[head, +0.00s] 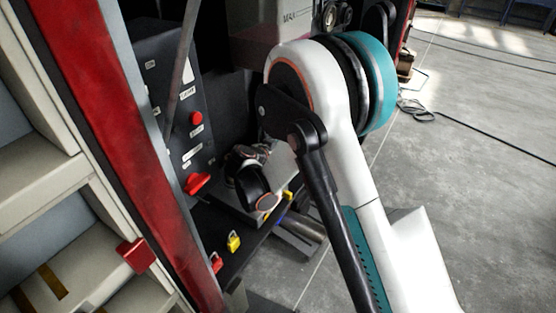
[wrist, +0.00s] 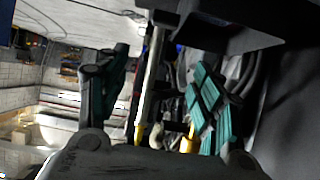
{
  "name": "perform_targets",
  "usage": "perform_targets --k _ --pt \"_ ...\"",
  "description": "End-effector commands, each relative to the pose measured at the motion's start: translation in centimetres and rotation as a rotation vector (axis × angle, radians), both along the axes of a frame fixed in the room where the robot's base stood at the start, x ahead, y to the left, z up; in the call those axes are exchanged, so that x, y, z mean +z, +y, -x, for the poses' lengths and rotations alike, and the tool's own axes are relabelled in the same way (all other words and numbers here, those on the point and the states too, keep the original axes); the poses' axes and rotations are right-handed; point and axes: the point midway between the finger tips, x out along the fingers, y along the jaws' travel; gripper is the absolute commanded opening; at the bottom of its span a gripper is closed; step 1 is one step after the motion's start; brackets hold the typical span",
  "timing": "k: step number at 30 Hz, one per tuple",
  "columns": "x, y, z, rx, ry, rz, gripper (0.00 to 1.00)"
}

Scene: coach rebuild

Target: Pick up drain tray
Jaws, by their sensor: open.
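My gripper shows in the wrist view (wrist: 157,72) with its two teal-padded fingers spread apart. A narrow pale bar (wrist: 150,85) runs between the fingers; I cannot tell whether either finger touches it. In the head view my dark wrist with an orange ring is low beside the black cabinet, and the fingers are mostly hidden. I cannot make out the drain tray for certain. A dark, flat piece with a rim (wrist: 228,38) lies beyond the fingers in the wrist view, and I cannot tell whether it is the tray.
A black panel (head: 170,90) with a red button and labels stands left of my wrist. Red and yellow padlocks (head: 234,241) sit along the dark ledge (head: 232,262) below. A red post (head: 120,130) and pale steps stand at left. Open concrete floor (head: 470,150) lies right, with cables.

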Motion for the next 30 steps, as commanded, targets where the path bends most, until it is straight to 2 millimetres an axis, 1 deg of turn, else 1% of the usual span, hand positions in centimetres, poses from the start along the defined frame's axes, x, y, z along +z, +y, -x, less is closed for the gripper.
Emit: perform_targets --k 1,3,6,8,10,17,20,27,30 --pt "-1.5 0.0 0.0 0.0 0.0 0.0 0.6" --pt "-2.8 0.0 0.0 0.0 0.0 0.0 0.6" --pt "-4.4 0.0 0.0 0.0 0.001 0.0 0.6" --pt "-5.1 0.0 0.0 0.0 0.001 0.0 0.6" --pt "-5.1 -0.4 -0.6 -0.001 0.001 0.0 0.6" --pt "-5.6 -1.0 -1.4 -0.001 0.001 0.0 0.6" --pt "-6.2 -1.5 -2.2 -0.002 0.001 0.0 0.6" --pt "-8.1 -3.4 -4.9 -0.002 0.002 -0.001 0.6" --pt "-8.3 -3.7 -5.5 0.0 0.001 -0.001 0.6"
